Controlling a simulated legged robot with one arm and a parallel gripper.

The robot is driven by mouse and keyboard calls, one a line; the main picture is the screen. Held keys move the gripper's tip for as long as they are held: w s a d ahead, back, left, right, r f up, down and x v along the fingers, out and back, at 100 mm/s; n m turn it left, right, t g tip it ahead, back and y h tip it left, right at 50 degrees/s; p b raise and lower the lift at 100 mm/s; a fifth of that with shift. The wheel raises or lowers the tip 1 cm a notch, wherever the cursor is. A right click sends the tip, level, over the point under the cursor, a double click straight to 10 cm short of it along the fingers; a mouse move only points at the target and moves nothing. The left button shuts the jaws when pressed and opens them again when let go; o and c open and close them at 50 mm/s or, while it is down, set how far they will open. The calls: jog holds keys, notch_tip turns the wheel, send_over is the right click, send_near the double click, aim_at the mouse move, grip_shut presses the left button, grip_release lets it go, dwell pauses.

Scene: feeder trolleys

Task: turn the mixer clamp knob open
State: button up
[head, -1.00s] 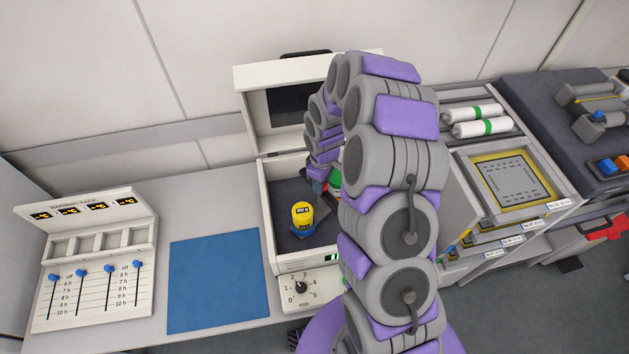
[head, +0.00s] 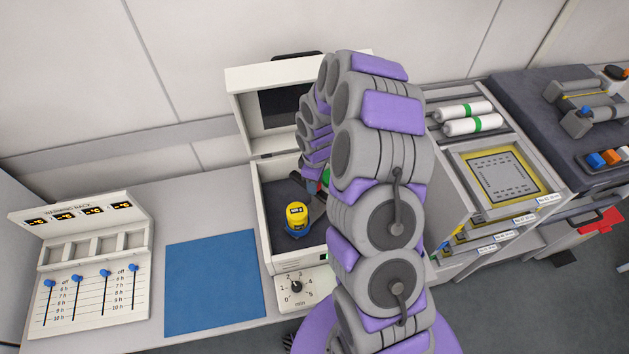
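The mixer (head: 262,213) is a white box on the bench with its lid (head: 238,108) raised at the back. Inside its dark well stands a yellow-topped jar (head: 297,218) with a blue base. Something green (head: 326,178) shows beside my arm at the right of the well; I cannot tell whether it is the clamp knob. My arm curves over the mixer's right side and reaches down into the well.
A dial marked in minutes (head: 297,288) is on the mixer's front. A blue mat (head: 213,283) lies to the left, with a warming rack (head: 90,270) beyond it. At the right are a framed tray (head: 500,175), white rolls with green bands (head: 467,116) and a dark-topped bench (head: 530,105).

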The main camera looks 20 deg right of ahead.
jog(key=o, duration=0.3)
notch_tip(320, 180, up, 17)
jog(key=shift+r, duration=0.15)
dwell(0.5)
dwell(0.4)
